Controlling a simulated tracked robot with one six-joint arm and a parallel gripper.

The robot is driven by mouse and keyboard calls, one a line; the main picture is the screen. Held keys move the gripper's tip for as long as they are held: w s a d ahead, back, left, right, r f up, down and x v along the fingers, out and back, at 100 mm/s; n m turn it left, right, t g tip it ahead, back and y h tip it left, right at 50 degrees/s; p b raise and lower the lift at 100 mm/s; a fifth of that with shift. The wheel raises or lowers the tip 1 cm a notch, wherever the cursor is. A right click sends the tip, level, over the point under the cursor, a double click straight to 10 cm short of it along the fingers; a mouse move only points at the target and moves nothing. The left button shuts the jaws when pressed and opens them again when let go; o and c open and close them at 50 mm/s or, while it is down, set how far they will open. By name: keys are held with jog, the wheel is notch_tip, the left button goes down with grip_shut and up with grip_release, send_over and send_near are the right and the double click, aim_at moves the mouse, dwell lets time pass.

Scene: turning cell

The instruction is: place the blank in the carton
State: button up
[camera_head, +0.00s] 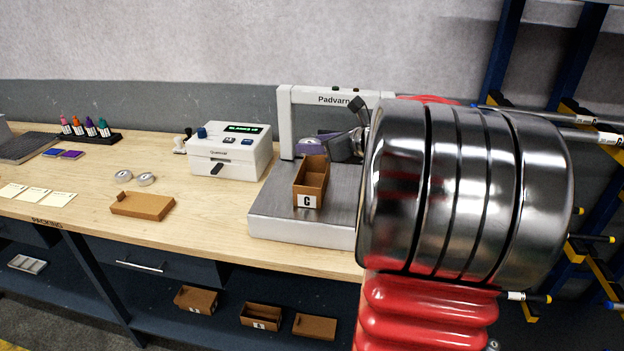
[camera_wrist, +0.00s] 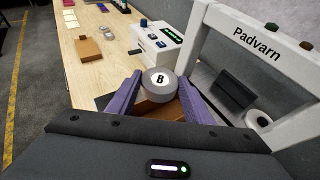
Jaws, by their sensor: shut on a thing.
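My gripper (camera_head: 308,147) is over the Padvarn press's metal plate, just behind and above an open brown carton (camera_head: 309,186) with a white label that seems to read G. In the wrist view my purple jaws (camera_wrist: 160,88) are shut on a round grey blank (camera_wrist: 159,79) marked B. The carton's brown side (camera_wrist: 158,111) shows below the blank there, partly hidden by the jaws. The blank is not clearly visible in the head view. I cannot tell how high it is above the carton floor.
The Padvarn frame (camera_head: 284,122) stands close around my gripper. A white device with a display (camera_head: 230,160) is to the left. A flat brown carton piece (camera_head: 142,205) and round metal pieces (camera_head: 147,179) lie on the bench (camera_head: 210,214). More cartons (camera_head: 196,300) sit on the lower shelf.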

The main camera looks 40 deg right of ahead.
jog(key=shift+f, duration=2.1)
jog(key=shift+f, duration=1.9)
jog(key=shift+f, duration=0.55)
jog(key=o, duration=1.1)
jog(key=shift+f, duration=0.1)
jog(key=shift+o, duration=0.2)
jog(key=shift+r, duration=0.6)
jog(key=v, duration=1.2)
